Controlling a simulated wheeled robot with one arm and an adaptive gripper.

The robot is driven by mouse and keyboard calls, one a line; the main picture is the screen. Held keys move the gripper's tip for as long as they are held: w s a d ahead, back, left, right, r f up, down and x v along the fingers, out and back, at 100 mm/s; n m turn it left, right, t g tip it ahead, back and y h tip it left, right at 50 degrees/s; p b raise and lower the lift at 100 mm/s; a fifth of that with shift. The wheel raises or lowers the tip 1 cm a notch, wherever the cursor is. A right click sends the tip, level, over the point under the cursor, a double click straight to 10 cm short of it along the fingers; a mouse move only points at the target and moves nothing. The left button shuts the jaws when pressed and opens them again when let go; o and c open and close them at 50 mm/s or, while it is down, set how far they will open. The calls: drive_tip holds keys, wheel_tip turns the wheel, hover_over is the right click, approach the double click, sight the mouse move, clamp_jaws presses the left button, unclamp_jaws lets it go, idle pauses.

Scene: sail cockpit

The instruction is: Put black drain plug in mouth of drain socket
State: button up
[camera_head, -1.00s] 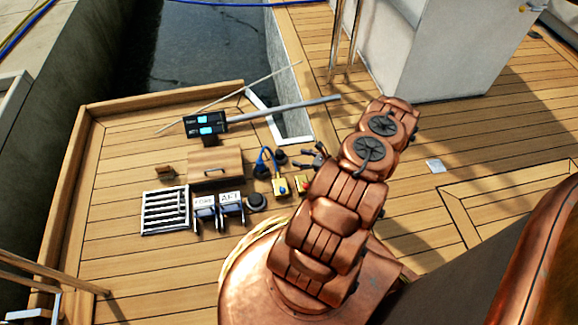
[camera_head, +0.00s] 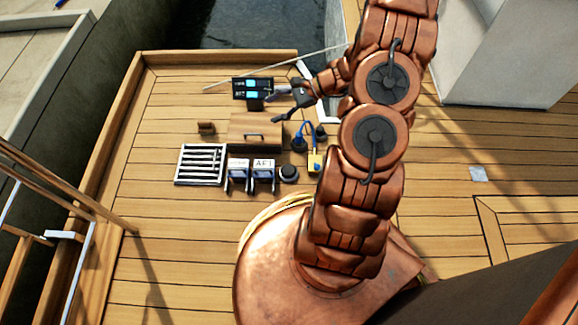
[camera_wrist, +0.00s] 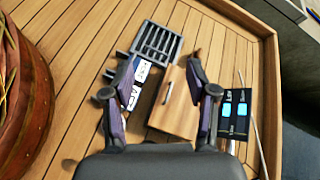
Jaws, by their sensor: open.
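A round black piece (camera_head: 288,173) sits on the deck to the right of the AFT-labelled clip. Two more dark round pieces, one at the left (camera_head: 299,144) and one at the right (camera_head: 320,131), stand beside a blue loop. I cannot tell which is the drain plug and which the drain socket. My gripper (camera_head: 290,95) is open and empty, above the deck near the display unit and apart from these pieces. In the wrist view its spread fingers (camera_wrist: 158,65) frame the grate and wooden box; none of the round black pieces is clearly seen there.
A wooden box with handle (camera_head: 257,129), grate (camera_head: 200,165), labelled clips (camera_head: 252,175), display unit (camera_head: 253,88), yellow piece (camera_head: 315,161) and small wooden block (camera_head: 206,128) crowd the deck. A raised wooden rim (camera_head: 100,190) bounds it. Planks left of the grate are clear.

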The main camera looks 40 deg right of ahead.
drive_tip(key=s+a+r+n+g+h, duration=0.1)
drive_tip(key=s+a+r+n+g, duration=0.3)
drive_tip(key=s+a+r+n, duration=0.25)
drive_tip(key=s+a+r+n+g+h, duration=0.2)
drive_tip(key=s+a+r+n+g, duration=0.25)
drive_tip(key=a+r, duration=0.4)
drive_tip(key=s+r+n+h, duration=0.2)
drive_tip(key=s+n+h, duration=0.2)
drive_tip(key=s, duration=0.4)
drive_tip(key=s+r+n+h, duration=0.3)
drive_tip(key=s+n, duration=0.1)
drive_tip(key=s, duration=0.5)
drive_tip(key=shift+a+n+h, duration=0.25)
drive_tip(key=shift+n+h, duration=0.05)
drive_tip(key=shift+h, duration=0.1)
